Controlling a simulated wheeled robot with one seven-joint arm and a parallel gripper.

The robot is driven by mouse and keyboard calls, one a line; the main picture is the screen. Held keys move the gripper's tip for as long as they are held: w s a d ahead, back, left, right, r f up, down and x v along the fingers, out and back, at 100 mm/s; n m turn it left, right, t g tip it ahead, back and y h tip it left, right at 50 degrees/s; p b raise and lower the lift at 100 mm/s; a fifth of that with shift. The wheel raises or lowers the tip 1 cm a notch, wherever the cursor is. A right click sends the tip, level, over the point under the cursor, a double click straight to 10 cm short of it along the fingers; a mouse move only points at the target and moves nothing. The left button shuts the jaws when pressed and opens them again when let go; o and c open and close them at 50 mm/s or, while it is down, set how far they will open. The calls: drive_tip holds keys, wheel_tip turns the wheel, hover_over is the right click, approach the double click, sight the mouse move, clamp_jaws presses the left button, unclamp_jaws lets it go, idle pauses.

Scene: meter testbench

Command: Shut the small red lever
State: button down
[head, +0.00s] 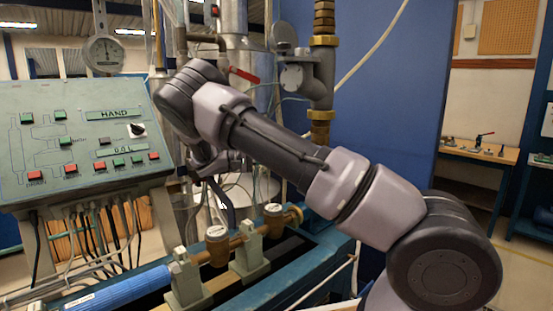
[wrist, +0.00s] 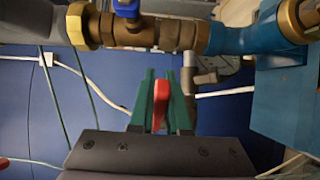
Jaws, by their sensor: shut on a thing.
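The small red lever (wrist: 160,104) shows in the wrist view, upright in the picture between the two green fingers of my gripper (wrist: 161,100). The fingers are closed around it from both sides. Just above it in that view runs a brass pipe fitting (wrist: 150,33). In the head view my gripper (head: 212,165) is partly hidden by my own arm, left of centre above the bench pipework. I cannot make out the small lever there.
A longer red handle (head: 244,75) is on the upper piping. The control panel (head: 85,140) stands at the left. A blue valve handle (wrist: 127,8) sits on the brass pipe. Brass water meters (head: 217,243) line the bench below my arm.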

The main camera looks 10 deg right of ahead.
drive_tip(key=shift+f, duration=0.1)
drive_tip(key=c, duration=0.9)
unclamp_jaws()
